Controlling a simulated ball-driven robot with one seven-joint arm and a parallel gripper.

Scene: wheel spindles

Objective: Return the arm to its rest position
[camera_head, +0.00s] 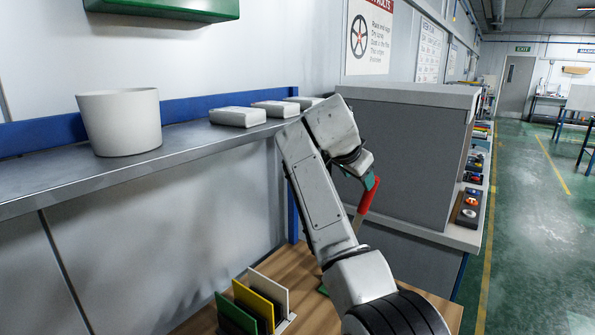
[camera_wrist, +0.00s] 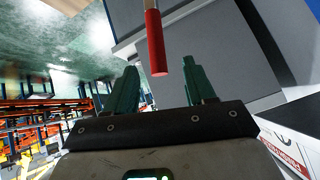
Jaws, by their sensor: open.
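My arm (camera_head: 322,190) reaches up and bends over in the middle of the head view. My gripper (camera_head: 371,182) is at its far end, beside the grey cabinet and partly hidden by my wrist. In the wrist view my gripper (camera_wrist: 160,68) has its two green fingers spread apart. A red handle (camera_head: 367,197) on a thin pale shaft shows just below the gripper in the head view. In the wrist view the red handle (camera_wrist: 155,42) lies between and beyond the fingertips, with no finger seen closed on it. I cannot tell whether they touch.
A grey cabinet (camera_head: 400,150) stands close to the right of my arm. A metal shelf (camera_head: 60,178) on the left bears a white pot (camera_head: 120,122) and white boxes (camera_head: 238,117). A rack of coloured plates (camera_head: 258,297) sits on the wooden bench (camera_head: 312,312). Green floor (camera_head: 535,220) is open at right.

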